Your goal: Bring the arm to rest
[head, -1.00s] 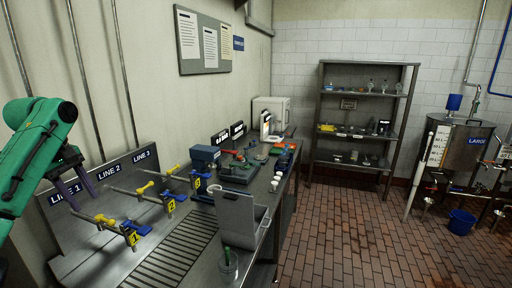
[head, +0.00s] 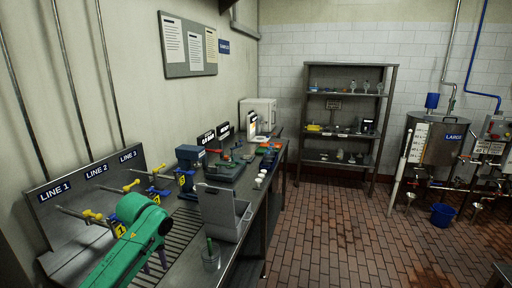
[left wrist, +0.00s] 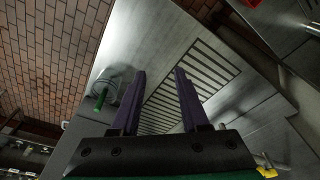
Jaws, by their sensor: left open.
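My left arm is green and reaches in from the lower left of the head view. My left gripper (head: 156,262) points down over the slatted drain of the bench, partly hidden behind the arm. In the left wrist view its purple fingers (left wrist: 160,75) are apart, with only the drain slats (left wrist: 195,75) and bare metal between them. The valve panel (head: 75,205) carries the labels LINE 1, LINE 2 and LINE 3. Its yellow handles (head: 92,215) stand behind the gripper, partly covered by the arm at the front. My right gripper does not show.
A grey open bin (head: 222,212) stands right of the arm. A clear beaker (head: 211,259) with a green item is at the bench's front edge; it also shows in the left wrist view (left wrist: 106,88). A blue machine (head: 189,157) stands farther back. The brick floor (head: 345,235) is open.

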